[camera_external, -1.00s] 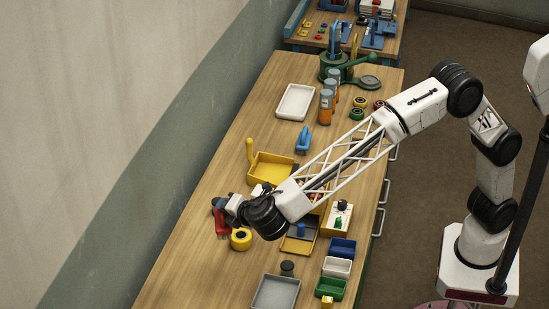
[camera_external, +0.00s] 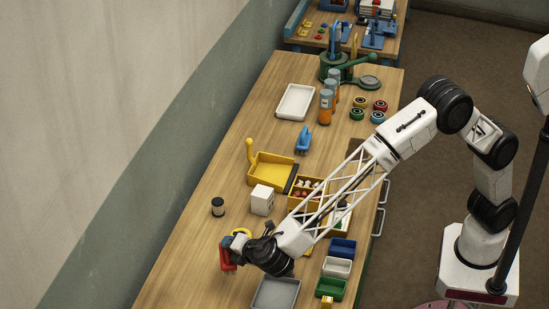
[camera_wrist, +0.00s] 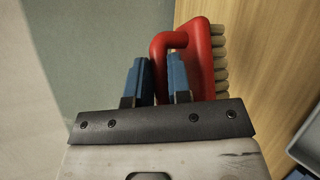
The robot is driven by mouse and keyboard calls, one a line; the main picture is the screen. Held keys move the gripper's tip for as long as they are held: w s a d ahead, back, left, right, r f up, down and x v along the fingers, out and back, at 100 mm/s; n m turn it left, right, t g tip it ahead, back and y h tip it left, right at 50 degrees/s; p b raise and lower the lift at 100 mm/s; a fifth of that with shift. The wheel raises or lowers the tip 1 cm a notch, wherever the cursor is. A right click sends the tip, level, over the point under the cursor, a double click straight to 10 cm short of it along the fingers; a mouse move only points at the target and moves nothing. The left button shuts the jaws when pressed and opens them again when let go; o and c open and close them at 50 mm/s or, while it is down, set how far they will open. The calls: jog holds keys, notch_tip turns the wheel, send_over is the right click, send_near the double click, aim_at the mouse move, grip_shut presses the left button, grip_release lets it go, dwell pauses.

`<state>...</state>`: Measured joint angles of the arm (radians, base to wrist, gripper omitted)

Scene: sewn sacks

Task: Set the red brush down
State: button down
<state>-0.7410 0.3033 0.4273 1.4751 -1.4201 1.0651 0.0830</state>
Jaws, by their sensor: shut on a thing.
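The red brush (camera_external: 227,256) is at the left end of my arm in the external view, over the front left part of the wooden bench. In the wrist view the red brush (camera_wrist: 204,60) shows its red looped handle and a row of pale bristles facing right. My gripper (camera_wrist: 160,80) has its two blue fingers at the handle and is shut on it. In the external view my gripper (camera_external: 238,250) is partly hidden by the wrist. I cannot tell whether the bristles touch the bench.
A grey tray (camera_external: 275,293) lies to the right. The bench (camera_external: 185,270) is clear to the left of the brush.

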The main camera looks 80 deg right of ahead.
jog(key=shift+f, duration=3.1)
jog(key=shift+f, duration=1.9)
jog(key=shift+f, duration=0.1)
jog(key=c, duration=1.1)
grip_release()
jog(key=shift+o, duration=0.2)
